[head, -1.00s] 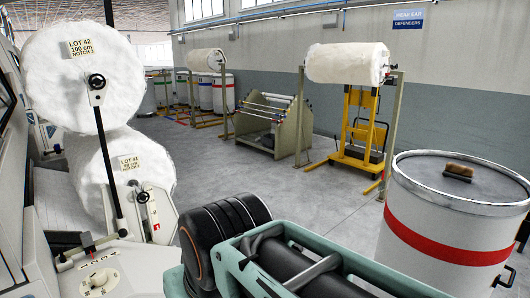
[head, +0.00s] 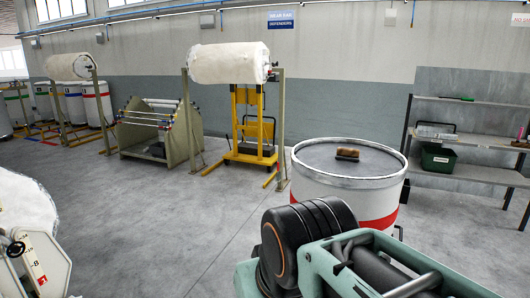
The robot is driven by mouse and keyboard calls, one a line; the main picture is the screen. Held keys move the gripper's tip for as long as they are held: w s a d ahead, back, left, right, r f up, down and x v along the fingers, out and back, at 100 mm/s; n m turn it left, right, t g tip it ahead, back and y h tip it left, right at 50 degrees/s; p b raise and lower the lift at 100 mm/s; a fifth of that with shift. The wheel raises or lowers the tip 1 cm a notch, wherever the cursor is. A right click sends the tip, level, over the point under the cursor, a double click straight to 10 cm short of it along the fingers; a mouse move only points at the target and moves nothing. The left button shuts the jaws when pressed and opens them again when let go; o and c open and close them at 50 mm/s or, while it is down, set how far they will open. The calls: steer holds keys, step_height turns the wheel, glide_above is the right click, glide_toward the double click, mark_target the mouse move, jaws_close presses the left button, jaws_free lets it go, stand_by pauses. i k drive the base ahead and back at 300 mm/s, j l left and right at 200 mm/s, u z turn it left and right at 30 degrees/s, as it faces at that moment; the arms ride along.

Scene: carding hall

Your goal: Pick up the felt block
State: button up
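A small brown block (head: 347,152) with a dark underside lies on the grey lid of a white drum with a red band (head: 325,188). It may be the felt block, but it is too small to be sure of its material. The drum stands just beyond my arm, whose folded links fill the bottom right of the head view. My gripper's fingers do not show, so I cannot see whether it is open or shut. Nothing touches the block except the lid.
A shelf rack (head: 460,142) with a dark green bin (head: 437,158) stands at the right. A yellow lift (head: 250,125) and a fleece roll on a stand (head: 228,63) are behind the drum. Grey floor (head: 140,220) is open at centre left.

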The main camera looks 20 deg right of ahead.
mark_target(346, 154)
steer(key=z, duration=1.2)
steer(key=u, duration=2.75)
steer(key=z, duration=2.8)
